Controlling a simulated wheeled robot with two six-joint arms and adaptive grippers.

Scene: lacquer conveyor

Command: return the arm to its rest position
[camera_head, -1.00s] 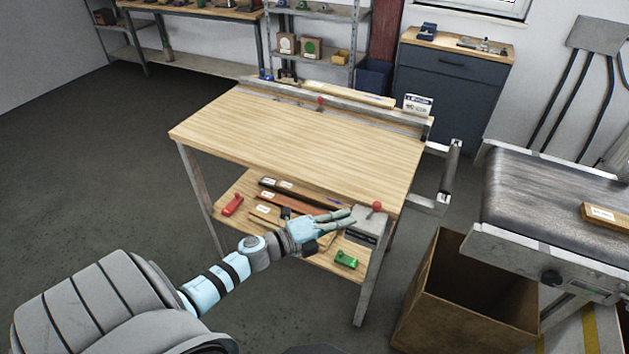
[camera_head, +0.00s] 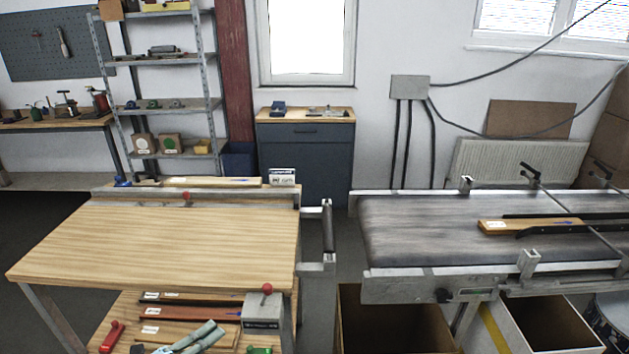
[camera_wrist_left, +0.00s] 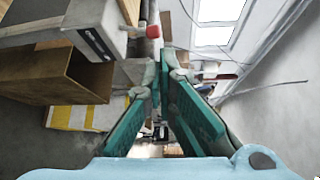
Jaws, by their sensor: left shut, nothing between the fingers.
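My left gripper (camera_head: 212,334) shows at the bottom edge of the head view, in front of the workbench's lower shelf. Its pale blue fingers are shut and hold nothing; most of the arm is cut off by the frame. In the left wrist view the green-padded fingers (camera_wrist_left: 160,68) reach forward, with a grey box with a red knob (camera_wrist_left: 100,28) close by at upper left. My right gripper is in neither view.
The workbench top (camera_head: 170,245) is mostly clear, with a metal fence along its back. A conveyor (camera_head: 420,230) carries a labelled wooden piece (camera_head: 500,226) on the right. An open cardboard box (camera_head: 395,325) stands below the conveyor. A blue cabinet (camera_head: 305,160) stands behind.

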